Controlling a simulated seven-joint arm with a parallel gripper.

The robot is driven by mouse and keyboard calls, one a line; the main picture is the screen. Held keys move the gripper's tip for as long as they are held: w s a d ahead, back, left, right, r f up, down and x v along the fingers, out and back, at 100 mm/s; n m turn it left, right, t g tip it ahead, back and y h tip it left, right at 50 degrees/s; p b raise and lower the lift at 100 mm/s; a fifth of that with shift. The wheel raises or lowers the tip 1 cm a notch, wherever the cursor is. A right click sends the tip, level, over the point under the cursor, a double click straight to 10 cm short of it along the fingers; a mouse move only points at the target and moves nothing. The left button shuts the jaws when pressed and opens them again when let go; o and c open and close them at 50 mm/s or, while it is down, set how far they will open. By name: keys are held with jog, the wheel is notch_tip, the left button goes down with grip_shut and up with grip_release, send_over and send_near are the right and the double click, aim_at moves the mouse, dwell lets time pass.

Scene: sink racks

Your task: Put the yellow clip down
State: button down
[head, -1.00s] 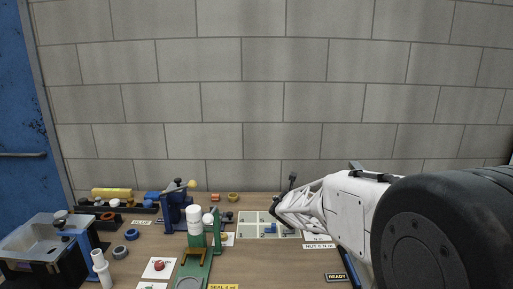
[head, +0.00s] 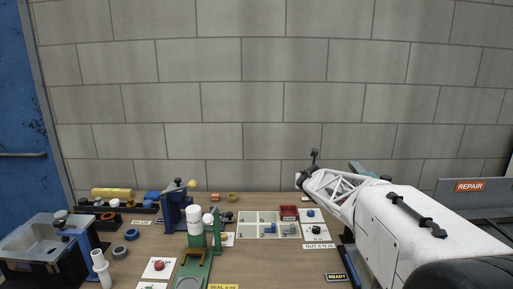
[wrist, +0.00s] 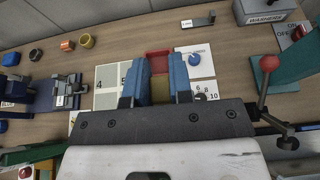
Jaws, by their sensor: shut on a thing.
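The yellow clip (wrist: 160,88) shows in the wrist view as a dull yellow piece between the two blue fingers of my gripper (wrist: 160,80). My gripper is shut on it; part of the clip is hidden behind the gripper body. In the head view my gripper (head: 304,182) is at the right above the bench, and the clip cannot be made out there. In the wrist view a red bin (wrist: 157,61) lies just beyond the clip.
A white card with a blue knob (head: 311,214) lies right of the tray. Orange and yellow rings (head: 233,197) stand at the back. A blue fixture (head: 177,213) and green stand (head: 196,262) are left. In the wrist view a red-knobbed lever (wrist: 268,64) stands right.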

jog(key=s+a+f, duration=0.3)
jog(key=a+f, duration=0.2)
jog(key=s+a+f, duration=0.4)
jog(key=a+f, duration=0.2)
jog(key=s+a+f, duration=0.4)
jog(key=a+f, duration=0.1)
jog(key=shift+a+f, duration=0.2)
jog(key=shift+f, duration=0.2)
jog(key=shift+s+a+f, duration=0.35)
jog(key=shift+s+a, duration=0.05)
jog(key=shift+s, duration=0.1)
jog(key=shift+w, duration=0.1)
jog(key=w+a, duration=0.1)
jog(key=w, duration=0.4)
jog(key=w+a+f, duration=0.1)
jog(key=w, duration=0.4)
jog(key=w+a, duration=0.1)
jog(key=w, duration=0.4)
jog(key=shift+w+a+f, duration=0.25)
jog(key=shift+f, duration=0.1)
